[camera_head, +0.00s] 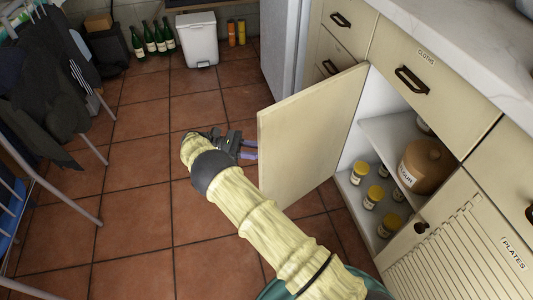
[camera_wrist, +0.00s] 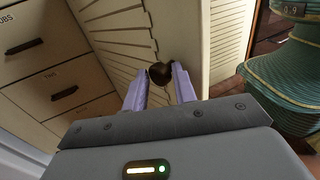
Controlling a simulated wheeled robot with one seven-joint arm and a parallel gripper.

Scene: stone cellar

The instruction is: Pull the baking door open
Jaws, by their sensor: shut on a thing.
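The cream cupboard door (camera_head: 312,135) stands wide open, swung out from the counter front. In the wrist view its slatted outer face (camera_wrist: 120,40) shows a dark round knob (camera_wrist: 160,73). My gripper (camera_head: 249,150) is at the outer side of the door, left of its free edge in the head view. In the wrist view my gripper (camera_wrist: 161,84) has its two pale purple fingers shut on the knob. In the head view the knob and fingertips are hidden behind the door. No label on this door is readable.
The open cupboard holds a flour pot (camera_head: 426,165) and several yellow-lidded jars (camera_head: 373,197). A closed plates door (camera_head: 450,245) is to the right, a cloths drawer (camera_head: 420,75) above. A drying rack (camera_head: 70,140) stands left. The tiled floor (camera_head: 140,190) between is clear.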

